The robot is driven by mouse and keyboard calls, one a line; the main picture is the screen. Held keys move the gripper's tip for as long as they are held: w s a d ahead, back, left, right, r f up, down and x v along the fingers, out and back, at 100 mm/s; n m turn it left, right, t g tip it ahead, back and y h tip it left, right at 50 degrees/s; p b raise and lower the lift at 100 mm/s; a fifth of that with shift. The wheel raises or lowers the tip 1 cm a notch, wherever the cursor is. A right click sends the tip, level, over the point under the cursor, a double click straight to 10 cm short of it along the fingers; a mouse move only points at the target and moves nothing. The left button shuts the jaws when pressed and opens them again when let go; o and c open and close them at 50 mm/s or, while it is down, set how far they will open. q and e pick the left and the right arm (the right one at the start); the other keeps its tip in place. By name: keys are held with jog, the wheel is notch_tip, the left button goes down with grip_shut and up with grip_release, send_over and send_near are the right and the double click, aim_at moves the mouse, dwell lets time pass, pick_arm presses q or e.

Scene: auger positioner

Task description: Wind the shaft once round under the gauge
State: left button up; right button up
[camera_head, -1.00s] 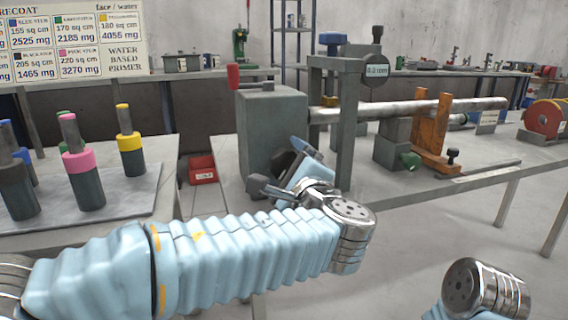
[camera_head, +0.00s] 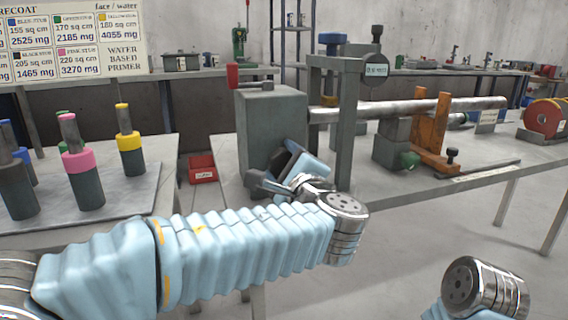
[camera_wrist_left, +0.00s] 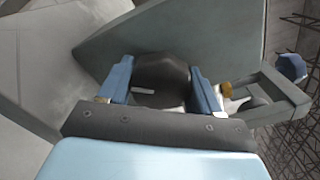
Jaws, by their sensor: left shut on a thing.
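The shaft (camera_head: 420,107), a long bare metal bar, lies level from the grey block (camera_head: 270,125) out to the right. The gauge (camera_head: 376,69), a dark round dial with a pale readout too small to read, hangs on the grey frame over it. My left gripper (camera_head: 290,160) is at the block's front right, below the shaft's level, its fingertips hard to make out there. In the left wrist view, its blue fingers (camera_wrist_left: 162,82) are shut on a dark round knob (camera_wrist_left: 160,72) with a white mark. My right gripper is out of view.
A red-handled lever (camera_head: 234,77) sits on the block's left top. A grey support and an orange stand (camera_head: 432,130) are under the shaft. A red bin (camera_head: 202,168) and colour-banded cylinders (camera_head: 84,172) are to the left. The bench front is partly clear.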

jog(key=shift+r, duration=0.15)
pick_arm(q)
jog(key=m+p, duration=0.2)
jog(key=shift+r+m+p, duration=0.15)
jog(key=shift+m+p, duration=0.15)
jog(key=m+p, duration=0.6)
jog(key=m, duration=0.1)
jog(key=shift+p, duration=0.35)
jog(key=shift+m+p, duration=1.3)
jog(key=shift+m, duration=0.1)
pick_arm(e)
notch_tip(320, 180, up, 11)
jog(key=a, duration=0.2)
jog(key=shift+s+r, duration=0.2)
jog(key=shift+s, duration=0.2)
pick_arm(q)
jog(key=shift+f, duration=0.2)
jog(key=o, duration=1.1)
jog(key=shift+c, duration=0.2)
